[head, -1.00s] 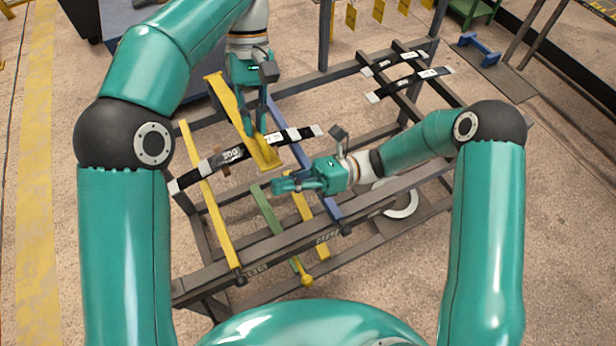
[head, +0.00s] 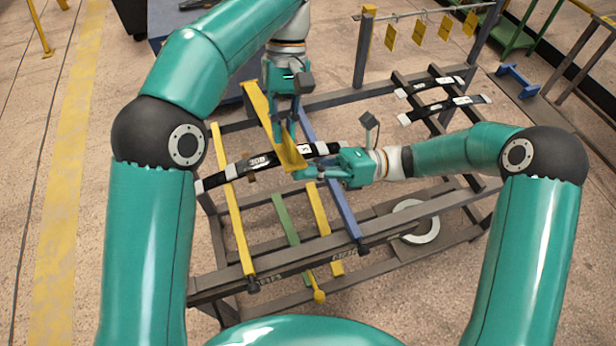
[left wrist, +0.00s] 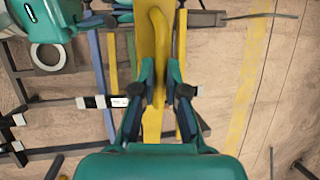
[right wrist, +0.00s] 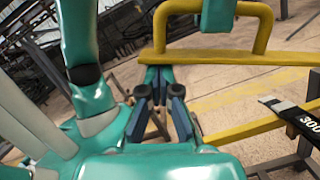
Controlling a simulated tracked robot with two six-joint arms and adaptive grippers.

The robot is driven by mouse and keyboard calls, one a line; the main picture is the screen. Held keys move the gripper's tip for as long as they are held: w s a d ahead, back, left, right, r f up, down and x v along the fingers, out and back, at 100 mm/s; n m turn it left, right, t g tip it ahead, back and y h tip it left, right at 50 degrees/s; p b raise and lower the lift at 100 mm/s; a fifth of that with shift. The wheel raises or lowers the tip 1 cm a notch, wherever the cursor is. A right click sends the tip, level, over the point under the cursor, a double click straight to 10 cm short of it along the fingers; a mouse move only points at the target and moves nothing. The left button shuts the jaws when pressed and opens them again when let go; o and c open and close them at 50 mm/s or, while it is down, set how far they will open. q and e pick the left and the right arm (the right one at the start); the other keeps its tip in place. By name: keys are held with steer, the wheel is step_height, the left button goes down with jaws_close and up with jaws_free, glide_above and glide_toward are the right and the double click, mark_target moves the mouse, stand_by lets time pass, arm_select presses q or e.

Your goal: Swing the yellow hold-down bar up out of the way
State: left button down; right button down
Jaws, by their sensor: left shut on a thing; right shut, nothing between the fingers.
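The yellow hold-down bar (head: 259,105) slants over the black leaf spring labelled 300 (head: 232,171) on the rack. My left gripper (head: 290,138) comes down from above and is shut on the bar's yellow loop handle (left wrist: 157,35); the handle also shows in the right wrist view (right wrist: 262,38). My right gripper (head: 300,174) is shut and empty by the bar's near end. In the right wrist view its fingertips (right wrist: 160,72) are just below the bar; whether they touch it I cannot tell. My left gripper hides part of the bar.
Other yellow bars (head: 232,215), a green bar (head: 286,215) and a blue bar (head: 335,190) cross the rack (head: 225,282). Two black leaf springs (head: 445,103) lie at the back right. A pale ring (head: 415,232) lies low on the right. Yellow tags (head: 419,33) hang behind.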

arm_select(q)
steer(key=c, duration=1.3)
jaws_free()
steer(key=shift+s+d+f, duration=0.1)
steer(key=shift+d+f, duration=0.2)
steer(key=shift+f, duration=0.25)
steer(key=shift+c, duration=0.2)
arm_select(e)
steer(key=shift+w+a+r, duration=0.15)
steer(key=shift+w+r, duration=0.05)
steer(key=shift+r, duration=0.35)
arm_select(q)
steer(key=shift+o, duration=0.7)
steer(key=shift+r, duration=0.15)
arm_select(e)
steer(key=shift+f, duration=0.1)
arm_select(q)
steer(key=shift+a, duration=0.1)
